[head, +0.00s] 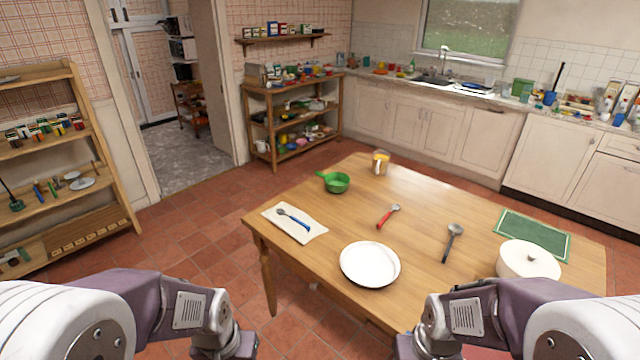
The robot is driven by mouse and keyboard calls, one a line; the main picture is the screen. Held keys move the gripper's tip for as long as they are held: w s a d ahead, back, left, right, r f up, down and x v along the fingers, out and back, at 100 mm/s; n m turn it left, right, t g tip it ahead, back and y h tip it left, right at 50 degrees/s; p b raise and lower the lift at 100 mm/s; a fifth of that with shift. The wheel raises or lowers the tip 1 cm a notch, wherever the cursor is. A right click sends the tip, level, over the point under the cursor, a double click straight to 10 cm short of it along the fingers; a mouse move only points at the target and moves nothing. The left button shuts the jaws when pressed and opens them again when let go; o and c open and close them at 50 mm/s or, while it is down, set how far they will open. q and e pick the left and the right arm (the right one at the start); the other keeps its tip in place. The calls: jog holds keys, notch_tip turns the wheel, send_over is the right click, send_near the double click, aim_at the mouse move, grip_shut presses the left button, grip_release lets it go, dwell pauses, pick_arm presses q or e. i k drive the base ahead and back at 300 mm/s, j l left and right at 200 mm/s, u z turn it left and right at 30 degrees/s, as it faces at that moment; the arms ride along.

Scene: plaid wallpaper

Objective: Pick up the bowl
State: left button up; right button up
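A round white dish (370,265), shallow with a dark shadow under its near edge, sits on the wooden table (320,222) near its front edge. My two arms come in at the bottom left and bottom right, in front of the table. Their grippers are below the frame.
A blue-handled spoon (294,219) lies on a cream cloth (272,213). Shelves (290,118) stand behind.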

aim_at(335, 182)
jog(key=i+j, duration=0.2)
jog(key=j, duration=0.15)
jog(key=i+j+z, duration=0.1)
jog(key=i+j, duration=0.3)
jog(key=j, duration=0.25)
jog(key=i+j+z, duration=0.15)
jog(key=j, duration=0.2)
jog(key=i+j, duration=0.2)
jog(key=j, duration=0.2)
jog(key=i+j+z, duration=0.1)
jog(key=j, duration=0.25)
jog(key=i+j, duration=0.25)
jog(key=j, duration=0.15)
jog(key=i+j+z, duration=0.1)
jog(key=j, duration=0.25)
jog(key=i+j+z, duration=0.3)
jog(key=i+j, duration=0.85)
